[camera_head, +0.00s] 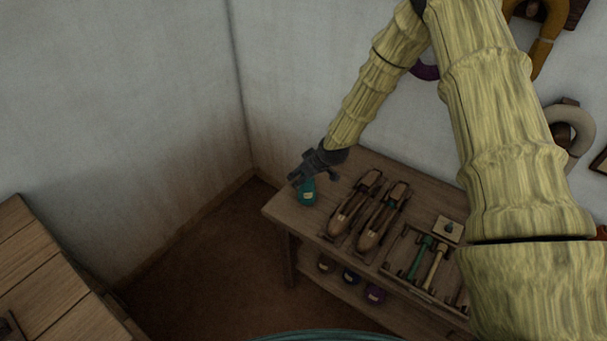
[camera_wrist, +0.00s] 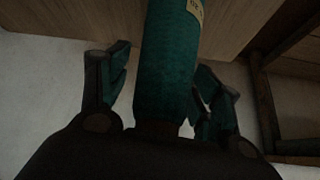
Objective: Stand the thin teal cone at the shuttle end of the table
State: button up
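The teal cone (camera_head: 307,194) is at the left end of the table (camera_head: 283,211), beside the shuttles. It looks upright and at the tabletop; I cannot tell for sure whether its base touches. My gripper (camera_head: 303,178) is right at the cone and hides its upper part. In the wrist view the cone (camera_wrist: 168,55) runs between my two fingers, with a pale label near the top edge. The fingers of my gripper (camera_wrist: 163,90) stand apart on either side, with a visible gap on the left. The cone's far end is out of that view.
Two wooden shuttles (camera_head: 352,207) lie just right of the cone. Further right is a rack with a green (camera_head: 420,258) and a pale yellow spindle (camera_head: 435,266). Several dark cones (camera_head: 375,294) sit on the lower shelf. A wall stands behind the table. Another wooden surface (camera_head: 40,275) is at lower left.

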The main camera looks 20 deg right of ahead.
jog(key=shift+r, duration=0.15)
jog(key=b+v, duration=0.2)
jog(key=v, duration=1)
dwell(0.3)
